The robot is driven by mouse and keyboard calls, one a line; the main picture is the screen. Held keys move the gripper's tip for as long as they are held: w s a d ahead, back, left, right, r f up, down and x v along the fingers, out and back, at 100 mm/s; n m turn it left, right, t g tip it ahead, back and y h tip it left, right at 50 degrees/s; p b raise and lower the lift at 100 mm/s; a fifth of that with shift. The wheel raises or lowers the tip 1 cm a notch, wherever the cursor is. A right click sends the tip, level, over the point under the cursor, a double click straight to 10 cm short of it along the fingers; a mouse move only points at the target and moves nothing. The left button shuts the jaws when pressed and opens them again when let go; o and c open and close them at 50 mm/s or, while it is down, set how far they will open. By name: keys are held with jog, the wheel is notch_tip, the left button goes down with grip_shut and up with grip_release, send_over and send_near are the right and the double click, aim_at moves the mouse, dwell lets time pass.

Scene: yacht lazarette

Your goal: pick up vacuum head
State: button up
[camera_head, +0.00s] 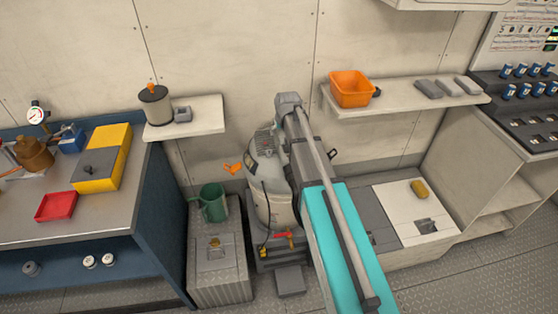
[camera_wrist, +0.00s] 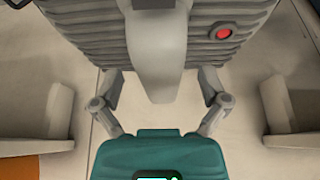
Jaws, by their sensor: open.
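A large grey ribbed body with a red button, which looks like the vacuum head (camera_wrist: 95,35), fills the top of the wrist view. A smooth lighter grey handle-like part (camera_wrist: 155,65) runs down its middle. My gripper (camera_wrist: 160,75), with a teal base and grey fingers, is open, one finger on each side of this part. The fingertips are partly hidden by the ribbed body, and I cannot tell whether they touch it. In the head view a pale tank with a ribbed grey top (camera_head: 263,143) stands by the wall; my arm hides its right side and my gripper.
A left shelf (camera_head: 212,112) and a right shelf (camera_head: 400,92) with an orange bin (camera_head: 352,90) flank the arm. A green jug (camera_head: 213,203) stands on a grey locker (camera_head: 220,285). A workbench (camera_head: 60,212) is at left, and a low white-topped bench (camera_head: 395,208) at right.

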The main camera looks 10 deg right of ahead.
jog(key=shift+b+x, duration=0.5)
jog(key=shift+x, duration=0.35)
jog(key=shift+r, duration=0.1)
grip_shut()
